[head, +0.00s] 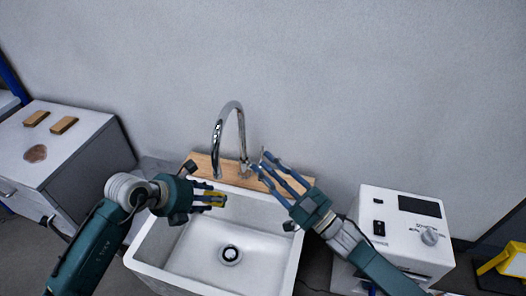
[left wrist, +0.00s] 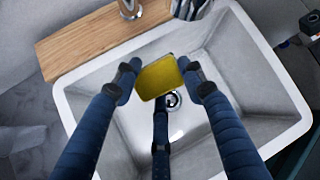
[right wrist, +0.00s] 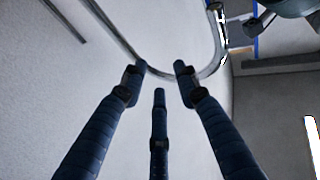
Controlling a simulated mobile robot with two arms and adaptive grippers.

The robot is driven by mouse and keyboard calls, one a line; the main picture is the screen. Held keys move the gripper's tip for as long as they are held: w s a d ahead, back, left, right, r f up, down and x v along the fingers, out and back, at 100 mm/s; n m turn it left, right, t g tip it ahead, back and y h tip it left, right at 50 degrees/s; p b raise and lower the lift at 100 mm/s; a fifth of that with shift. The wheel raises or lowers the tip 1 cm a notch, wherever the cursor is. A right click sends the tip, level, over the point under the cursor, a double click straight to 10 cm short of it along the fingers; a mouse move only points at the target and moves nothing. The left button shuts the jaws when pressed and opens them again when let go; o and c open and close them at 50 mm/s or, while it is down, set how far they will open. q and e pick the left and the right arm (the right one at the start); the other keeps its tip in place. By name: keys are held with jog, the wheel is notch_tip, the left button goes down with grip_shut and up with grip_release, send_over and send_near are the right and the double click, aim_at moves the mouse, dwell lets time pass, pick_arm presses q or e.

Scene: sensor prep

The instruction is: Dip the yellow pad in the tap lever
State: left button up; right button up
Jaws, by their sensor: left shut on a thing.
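My left gripper (head: 214,198) is shut on the yellow pad (head: 221,196) and holds it above the sink. In the left wrist view the yellow pad (left wrist: 160,77) sits between the fingertips, with the drain behind it. The chrome tap (head: 217,140) rises from the wooden board behind the sink. My right gripper (head: 262,166) is open and empty, its fingers spread just right of the tap's base. The right wrist view shows the tap's curved pipe (right wrist: 207,70) beyond the fingertips. The tap lever is too small to tell clearly, near the right fingers.
The white sink (head: 165,262) has an empty basin with a drain (head: 230,255). A wooden board (head: 203,163) lies along its back. A cabinet (head: 75,132) with two brown blocks stands left. A white device with a knob (head: 384,232) stands right, near my right arm.

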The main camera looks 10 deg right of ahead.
aim_at(261, 159)
jog(key=w+d+f+m+g+h, duration=0.1)
jog(key=w+d+f+h, duration=0.2)
jog(key=w+d+f, duration=0.35)
jog(key=x, duration=0.3)
jog(key=f+x, duration=0.1)
jog(key=x, duration=0.2)
jog(key=f+x, duration=0.1)
jog(key=x, duration=0.3)
jog(key=shift+w+a+f, duration=0.1)
jog(key=shift+a+f, duration=0.05)
grip_shut()
